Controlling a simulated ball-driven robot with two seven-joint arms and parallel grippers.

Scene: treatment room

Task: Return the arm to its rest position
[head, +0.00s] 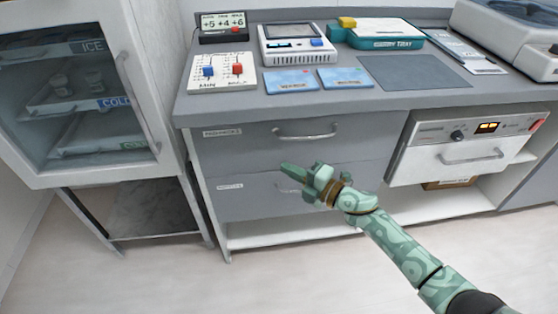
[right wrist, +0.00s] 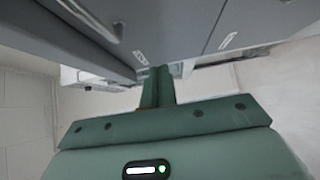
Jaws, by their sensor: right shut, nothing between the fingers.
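My right arm (head: 400,245) reaches in from the lower right of the head view. Its right gripper (head: 285,168) is shut and empty, in front of the grey drawers and below the counter top. The right wrist view shows the gripper's two green fingers (right wrist: 158,85) together, with drawer fronts beyond them. My left gripper does not show in either view.
The upper drawer (head: 250,140) and lower drawer (head: 235,200) look closed. The counter (head: 225,103) holds blue packets (head: 345,77), a device (head: 297,45) and a teal tray (head: 385,35). A glass-door fridge (head: 150,100) stands left. Open floor (head: 290,280) lies in front.

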